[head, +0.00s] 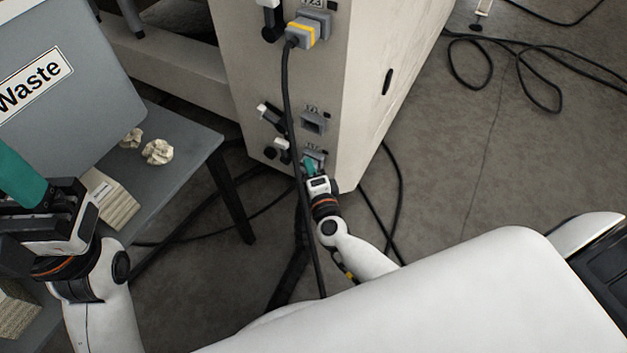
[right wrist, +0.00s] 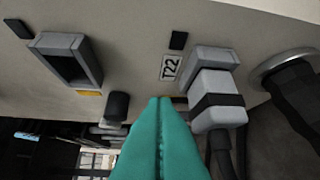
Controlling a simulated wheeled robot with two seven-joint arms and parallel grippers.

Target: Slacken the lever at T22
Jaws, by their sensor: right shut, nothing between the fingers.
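The T22 label (right wrist: 170,67) shows in the right wrist view on the beige cabinet face. A grey plug (right wrist: 215,98) sits in the socket beside it. A black-tipped lever (right wrist: 117,107) stands just left of my fingertips; whether they touch it I cannot tell. In the head view a small light lever with a dark end (head: 281,148) is low on the cabinet, left of my right gripper (head: 312,165). The right gripper (right wrist: 160,103) has its teal fingers shut together with nothing between them. My left gripper (head: 22,182) is at the left edge, its finger gap hidden.
Another lever (head: 268,113) and an empty socket (head: 313,122) are above on the cabinet (head: 350,90). A yellow-banded plug (head: 302,34) hangs a black cable down past my right gripper. A grey table (head: 185,150) with crumpled paper (head: 157,152) stands left.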

